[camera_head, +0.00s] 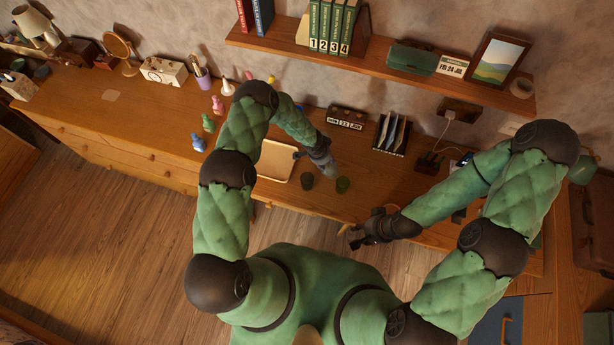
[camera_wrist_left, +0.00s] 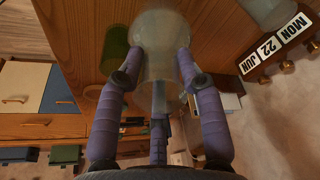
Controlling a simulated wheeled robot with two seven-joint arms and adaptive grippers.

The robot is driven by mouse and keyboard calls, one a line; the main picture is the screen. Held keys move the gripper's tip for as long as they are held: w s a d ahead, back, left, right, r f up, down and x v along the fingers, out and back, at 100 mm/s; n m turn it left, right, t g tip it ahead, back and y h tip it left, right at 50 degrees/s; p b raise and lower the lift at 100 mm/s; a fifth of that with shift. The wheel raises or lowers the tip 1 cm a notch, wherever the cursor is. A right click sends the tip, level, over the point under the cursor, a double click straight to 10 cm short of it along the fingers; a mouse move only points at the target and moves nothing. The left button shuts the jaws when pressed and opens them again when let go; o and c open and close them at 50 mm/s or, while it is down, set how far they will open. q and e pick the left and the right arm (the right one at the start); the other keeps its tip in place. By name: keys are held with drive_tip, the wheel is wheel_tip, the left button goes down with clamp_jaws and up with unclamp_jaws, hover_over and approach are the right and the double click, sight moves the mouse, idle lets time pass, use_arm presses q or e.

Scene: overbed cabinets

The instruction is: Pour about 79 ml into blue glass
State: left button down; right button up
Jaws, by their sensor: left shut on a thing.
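My left gripper (camera_head: 322,158) is shut on a clear glass vessel (camera_wrist_left: 158,50), one finger on each side of it in the left wrist view. In the head view this vessel (camera_head: 329,170) is above the desk, tilted, close to two glasses. One glass is dark (camera_head: 307,181); its colour is hard to tell and I cannot confirm that it is the blue one. The other is green (camera_head: 342,185), and a green glass shows in the left wrist view (camera_wrist_left: 114,50). Any liquid level is unclear. My right gripper (camera_head: 355,238) is at the desk's front edge; its finger opening is unclear.
A beige tray (camera_head: 274,163) lies left of the glasses. A calendar block (camera_head: 346,118) and a letter rack (camera_head: 391,134) stand behind. Small coloured figures (camera_head: 208,123) stand at left. A wall shelf (camera_head: 385,72) overhangs the back. A translucent object (camera_wrist_left: 268,10) is near the calendar in the wrist view.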

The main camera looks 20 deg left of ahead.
use_arm(q)
drive_tip(key=shift+s+a+f+t+h+b, duration=0.5)
drive_tip(key=shift+t+h+b, duration=0.8)
drive_tip(key=shift+b, duration=4.8)
drive_tip(key=shift+s+a+f+t+h+b, duration=0.45)
drive_tip(key=shift+t+h+b, duration=0.85)
drive_tip(key=shift+b, duration=4.8)
drive_tip(key=shift+s+a+f+t+h+b, duration=0.5)
drive_tip(key=shift+t+h+b, duration=0.8)
drive_tip(key=shift+b, duration=4.8)
drive_tip(key=shift+s+a+r+t+h+b, duration=0.25)
drive_tip(key=shift+a+t+h+b, duration=0.1)
drive_tip(key=shift+h+b, duration=0.5)
drive_tip(key=shift+w, duration=0.15)
drive_tip(key=shift+d, duration=0.15)
drive_tip(key=shift+w+d+b, duration=0.15)
drive_tip(key=shift+w+b, duration=0.05)
drive_tip(key=shift+b, duration=0.1)
drive_tip(key=shift+w, duration=0.1)
drive_tip(key=shift+r+t+h+b, duration=0.15)
drive_tip(key=shift+t+h+b, duration=0.25)
drive_tip(key=shift+b, duration=0.5)
